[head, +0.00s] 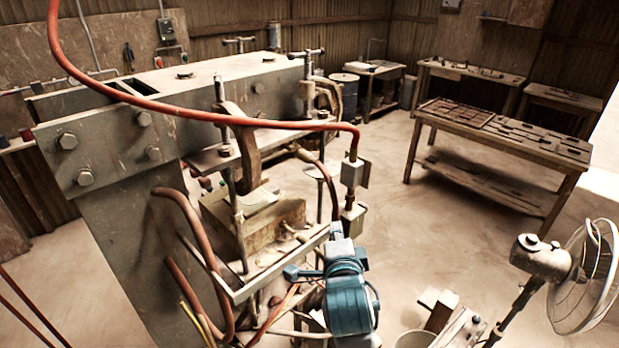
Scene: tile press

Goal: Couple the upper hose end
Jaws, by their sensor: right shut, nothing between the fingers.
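A red hose (215,117) runs from the top left, across the front of the press (110,150), and bends down at its right end. Its upper hose end has a brass-coloured fitting (354,150) pointing down onto a grey block (351,174). The fitting looks in line with the block and meets it in the picture; I cannot tell whether it is locked. A short pipe leads down to a second grey block (352,218). My right gripper (338,243) is shut and empty, just left of and below that lower block. My left gripper is out of view.
Rods and clamps (229,170) of the press stand left of the hose end, with brown hoses (195,240) below. A fan (588,280) stands at the lower right. A workbench (500,140) is at the back right. The floor between is mostly clear.

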